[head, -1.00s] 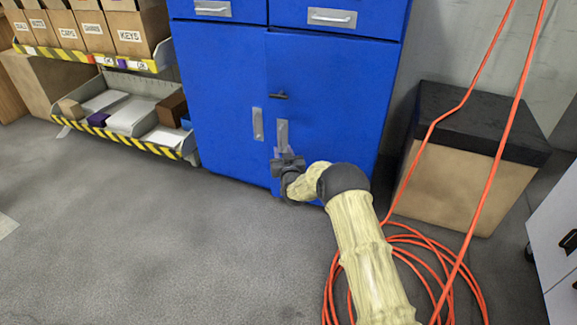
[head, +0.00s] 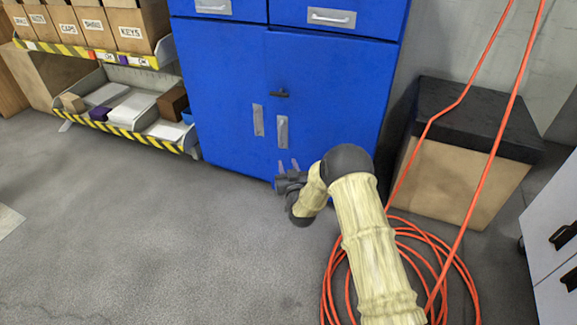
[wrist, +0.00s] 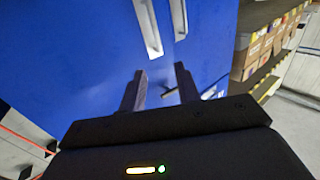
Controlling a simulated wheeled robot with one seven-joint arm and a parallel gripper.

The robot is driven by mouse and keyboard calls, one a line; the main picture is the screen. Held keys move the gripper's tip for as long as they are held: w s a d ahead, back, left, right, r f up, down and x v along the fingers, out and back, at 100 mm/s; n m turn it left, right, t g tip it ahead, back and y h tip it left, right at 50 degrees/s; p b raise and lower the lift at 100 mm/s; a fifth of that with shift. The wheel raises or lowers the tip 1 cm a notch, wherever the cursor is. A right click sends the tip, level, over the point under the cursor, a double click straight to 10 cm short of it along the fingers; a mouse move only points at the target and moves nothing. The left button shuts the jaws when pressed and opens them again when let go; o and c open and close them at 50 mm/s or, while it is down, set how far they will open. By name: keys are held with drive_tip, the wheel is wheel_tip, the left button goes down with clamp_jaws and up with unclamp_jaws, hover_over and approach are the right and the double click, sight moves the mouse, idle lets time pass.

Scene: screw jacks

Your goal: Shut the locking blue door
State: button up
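The blue cabinet has a left door (head: 222,100) and a right door (head: 335,100). In the head view they look nearly flush; I cannot tell whether a small gap is left. A dark lock handle (head: 280,94) sits high on the right door near the seam. Below it are two upright grey handles, one on the left door (head: 258,120) and one on the right door (head: 282,132). My gripper (head: 288,165) is low in front of the right door, below its handle. In the wrist view its fingers (wrist: 159,88) are apart with nothing held.
A black-topped box (head: 470,170) stands right of the cabinet. Shelves with labelled bins (head: 100,85) stand at left.

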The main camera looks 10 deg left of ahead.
drive_tip(key=c, duration=0.4)
drive_tip(key=shift+d+r, duration=0.1)
drive_tip(key=shift+r, duration=0.25)
clamp_jaws()
drive_tip(key=s+d+r+g+h+p, duration=0.3)
drive_tip(key=s+d+r+g+p, duration=0.5)
drive_tip(key=d+r, duration=0.55)
drive_tip(key=s+d+r+m+g+h+p, duration=0.1)
drive_tip(key=s+d+r+g, duration=0.1)
drive_tip(key=s, duration=0.7)
drive_tip(key=s+d+r+m+g+h+p, duration=0.1)
drive_tip(key=s+d+r, duration=0.4)
drive_tip(key=s, duration=0.5)
drive_tip(key=s+d+r+m+g+p, duration=0.1)
drive_tip(key=s+d+r+g+p, duration=0.1)
drive_tip(key=s, duration=0.8)
drive_tip(key=d+r+g, duration=0.1)
drive_tip(key=d, duration=0.1)
drive_tip(key=shift+d+r+m+h, duration=0.3)
drive_tip(key=shift+d+m+h, duration=0.1)
drive_tip(key=shift+w, duration=0.1)
